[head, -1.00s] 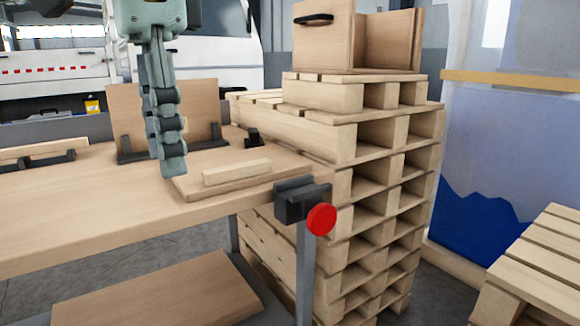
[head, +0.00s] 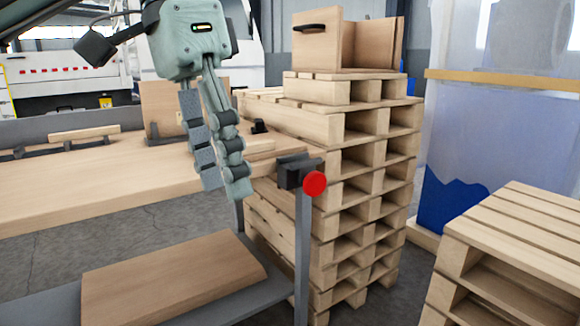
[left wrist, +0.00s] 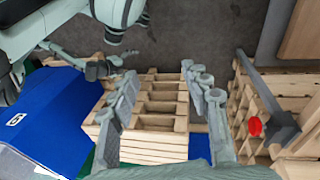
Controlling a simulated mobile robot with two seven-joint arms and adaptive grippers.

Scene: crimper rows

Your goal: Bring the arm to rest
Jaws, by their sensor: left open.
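My left gripper (head: 222,190) hangs in front of the right end of the wooden workbench (head: 90,190) in the head view, fingers pointing down. Its two fingers stand apart, with nothing between them. In the left wrist view the same open fingers (left wrist: 160,95) frame a pallet stack (left wrist: 160,110) beyond them. My right gripper is not in the head view. In the left wrist view, parts of my own body show at the upper left.
A tall pallet stack (head: 335,190) with a wooden box (head: 330,45) on top stands right of the bench. A clamp with a red knob (head: 315,183) sits at the bench corner. A board (head: 170,280) lies on the lower shelf. Another pallet stack (head: 510,230) stands at right.

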